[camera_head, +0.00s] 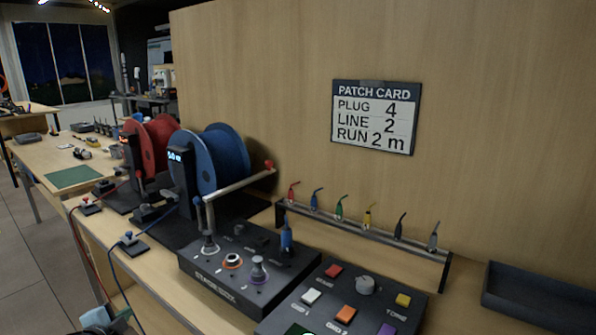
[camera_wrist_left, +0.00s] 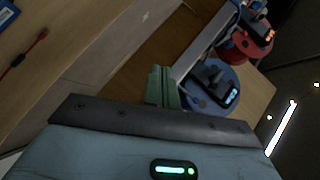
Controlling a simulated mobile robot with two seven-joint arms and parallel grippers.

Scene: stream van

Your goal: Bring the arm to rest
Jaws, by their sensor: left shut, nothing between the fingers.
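My left gripper (camera_head: 99,318) shows only as a small pale teal part at the bottom left edge of the head view, in front of the bench. In the left wrist view its green fingers (camera_wrist_left: 162,88) are together, with nothing between them. The rest of my left arm is out of the head view. My right gripper is in neither view.
The bench holds a red reel (camera_head: 158,145), a blue reel (camera_head: 222,155), a dark box with knobs (camera_head: 235,272), a button panel (camera_head: 340,300), a rack with several coloured plugs (camera_head: 365,234) and a dark tray (camera_head: 540,298). A patch card (camera_head: 374,117) hangs on the wooden wall. Red and blue cables hang over the bench's left edge.

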